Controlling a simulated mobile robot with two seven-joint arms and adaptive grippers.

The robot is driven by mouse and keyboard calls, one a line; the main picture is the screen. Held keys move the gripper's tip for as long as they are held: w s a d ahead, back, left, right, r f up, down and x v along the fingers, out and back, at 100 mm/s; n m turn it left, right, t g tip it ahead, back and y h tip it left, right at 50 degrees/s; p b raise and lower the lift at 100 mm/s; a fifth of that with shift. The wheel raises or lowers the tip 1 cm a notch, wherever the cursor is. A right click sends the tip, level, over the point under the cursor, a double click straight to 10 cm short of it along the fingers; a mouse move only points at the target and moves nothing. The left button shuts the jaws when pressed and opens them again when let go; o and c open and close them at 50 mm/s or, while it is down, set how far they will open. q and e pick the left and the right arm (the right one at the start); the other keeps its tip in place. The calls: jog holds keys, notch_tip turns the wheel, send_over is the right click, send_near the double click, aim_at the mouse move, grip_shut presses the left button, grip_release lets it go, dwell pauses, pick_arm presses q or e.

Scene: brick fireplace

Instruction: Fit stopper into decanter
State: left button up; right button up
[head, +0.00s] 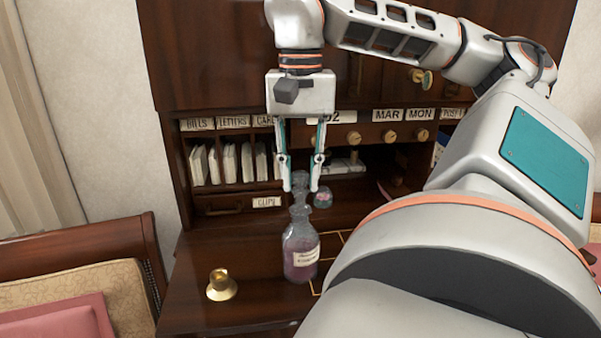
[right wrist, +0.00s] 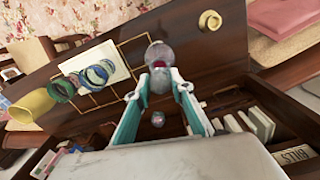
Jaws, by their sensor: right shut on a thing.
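The decanter (head: 300,257) is a clear glass bottle with pinkish-purple liquid and a pale label, standing upright on the desk's writing surface. My right gripper (head: 301,187) points down over it and is shut on the clear glass stopper (head: 300,180). The stopper appears directly above the decanter's neck; I cannot tell whether it touches or sits in the mouth. In the right wrist view, the stopper (right wrist: 160,83) is between the fingertips, with the decanter (right wrist: 160,54) just beyond. My left gripper is not in view.
A brass candlestick-like piece (head: 221,286) stands left of the decanter. A small glass object (head: 322,198) sits just behind it on the right. Pigeonholes with envelopes (head: 229,163) and small drawers stand behind. The right wrist view shows stacked rings (right wrist: 88,77) and paper.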

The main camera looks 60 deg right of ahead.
aim_at(300, 191)
dwell(0.3)
jog(key=shift+p, duration=1)
dwell(0.9)
jog(key=shift+f+b, duration=0.95)
jog(key=shift+f, duration=0.8)
jog(key=o, duration=1)
notch_tip(300, 191, up, 12)
dwell(0.6)
